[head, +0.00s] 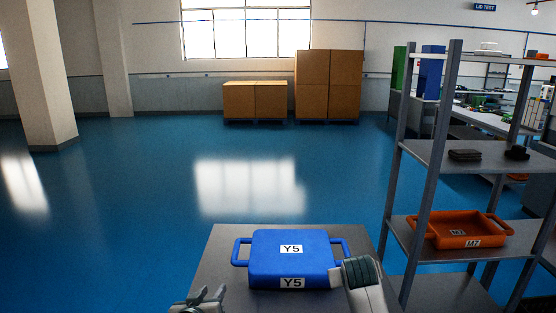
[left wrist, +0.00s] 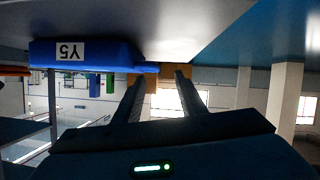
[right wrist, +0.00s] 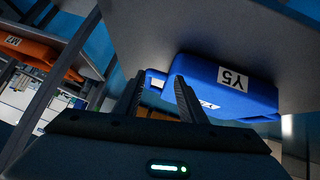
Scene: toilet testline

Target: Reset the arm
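A blue bin (head: 290,258) with two Y5 labels and a loop handle at each side sits on a grey tabletop (head: 215,262). My left gripper (head: 203,298) is low in the head view, left of and in front of the bin. In the left wrist view its fingers (left wrist: 158,74) are apart and empty, with the bin (left wrist: 110,58) beyond them. My right gripper (head: 360,272) is at the bin's right front corner, close to the right handle. In the right wrist view its fingers (right wrist: 160,78) are apart, and the handle shows between the tips; I cannot tell whether they touch.
A grey metal shelf rack (head: 400,180) stands close on the right, holding an orange M7 bin (head: 460,230) and small dark items (head: 465,154). Cardboard boxes (head: 328,85) stand by the far wall. A pillar (head: 45,75) is at left. The blue floor (head: 130,200) is clear.

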